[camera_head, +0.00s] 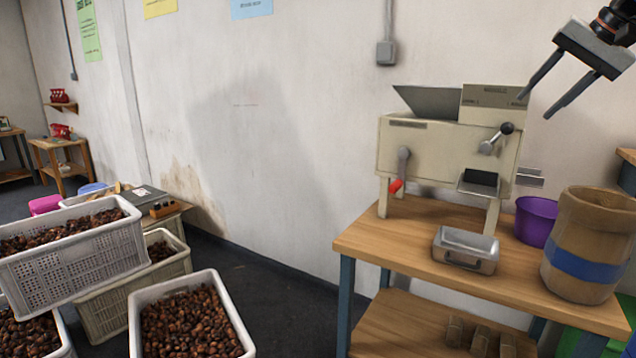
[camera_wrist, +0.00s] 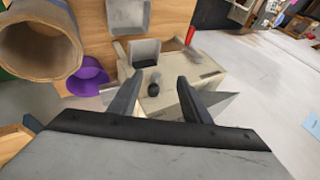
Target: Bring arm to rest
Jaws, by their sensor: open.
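My gripper (camera_head: 548,101) is at the top right in the head view, raised in the air to the right of a cream machine (camera_head: 430,148) and above the table. Its two dark fingers are apart with nothing between them. In the wrist view my gripper (camera_wrist: 160,97) also shows spread, empty fingers, with the cream machine (camera_wrist: 168,92) beyond them. The arm behind the gripper is mostly cut off by the picture's edge.
The wooden table (camera_head: 400,243) holds a metal tin (camera_head: 466,250), a purple bucket (camera_head: 535,221) and a brown barrel with a blue band (camera_head: 583,262). White crates of chestnuts (camera_head: 75,265) stand at the left. Dark floor (camera_head: 265,300) is clear between crates and table.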

